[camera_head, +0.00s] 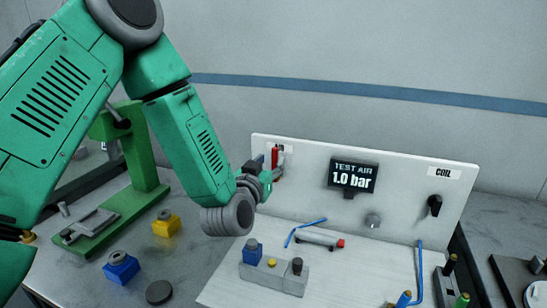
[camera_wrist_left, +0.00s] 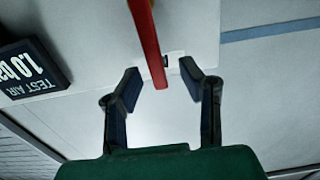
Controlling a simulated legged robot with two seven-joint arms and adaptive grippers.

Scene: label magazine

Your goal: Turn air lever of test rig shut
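The red air lever (camera_head: 275,157) is on the upper left of the white upright panel of the test rig (camera_head: 310,165). It stands roughly upright in the head view, partly hidden by my gripper. In the left wrist view the red lever (camera_wrist_left: 152,45) reaches into the gap between the fingers. My left gripper (camera_head: 268,176) is at the lever; in the wrist view it (camera_wrist_left: 163,78) is open, with visible space on both sides of the lever. The display (camera_head: 353,176) reads "TEST AIR 1.0 bar". My right gripper is not in view.
A grey block (camera_head: 275,275) with blue, yellow and dark parts sits on the rig's white base, near a cylinder with a red end (camera_head: 320,238) and blue hoses. A black knob (camera_head: 434,205) is under the COIL label. A green press (camera_head: 135,165) stands left.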

